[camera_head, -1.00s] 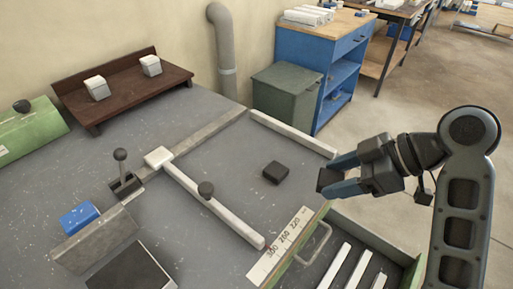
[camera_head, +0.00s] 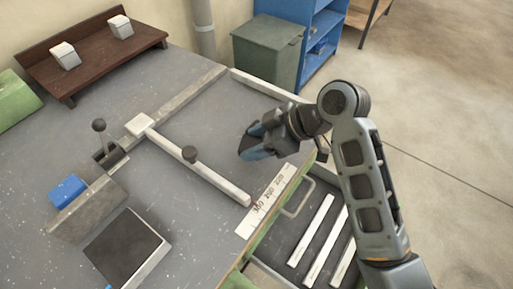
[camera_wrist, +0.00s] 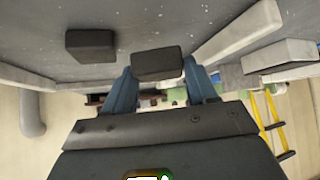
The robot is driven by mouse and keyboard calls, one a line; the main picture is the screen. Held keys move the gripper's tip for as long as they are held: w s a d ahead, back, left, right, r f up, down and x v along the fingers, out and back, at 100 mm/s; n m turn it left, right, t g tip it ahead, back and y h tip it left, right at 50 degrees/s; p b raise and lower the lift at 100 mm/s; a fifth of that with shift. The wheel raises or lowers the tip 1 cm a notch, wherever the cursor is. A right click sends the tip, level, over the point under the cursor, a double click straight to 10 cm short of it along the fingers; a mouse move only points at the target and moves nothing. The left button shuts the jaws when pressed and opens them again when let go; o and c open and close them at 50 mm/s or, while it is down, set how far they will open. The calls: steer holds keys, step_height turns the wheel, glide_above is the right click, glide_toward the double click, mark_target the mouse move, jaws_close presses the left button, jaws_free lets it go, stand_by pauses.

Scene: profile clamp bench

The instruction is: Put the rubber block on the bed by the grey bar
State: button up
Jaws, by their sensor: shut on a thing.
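My gripper (camera_head: 256,143) hangs over the bed (camera_head: 205,115), between the pale bar with a black knob (camera_head: 215,178) and the pale bar at the bed's right (camera_head: 262,88). In the wrist view my gripper (camera_wrist: 160,82) is shut on a dark block (camera_wrist: 158,64), held between its blue fingers. A second dark block (camera_wrist: 90,45) lies on the bed beside it in that view. In the head view my gripper hides this second block, at least mostly. A grey bar (camera_head: 190,103) runs along the back of the bed.
An open drawer with pale strips (camera_head: 310,230) is at the front right, beside a number scale (camera_head: 264,202). A lever (camera_head: 102,140) and a blue block (camera_head: 67,191) stand to the left. Two white blocks rest on a brown shelf (camera_head: 95,52). A green-grey bin (camera_head: 266,50) stands behind.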

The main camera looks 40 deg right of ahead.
steer(key=shift+f, duration=1.65)
steer(key=shift+f, duration=0.15)
steer(key=o, duration=0.8)
steer(key=shift+d+r, duration=0.1)
steer(key=shift+r, duration=0.15)
steer(key=v, duration=1.2)
steer(key=shift+s+f, duration=0.1)
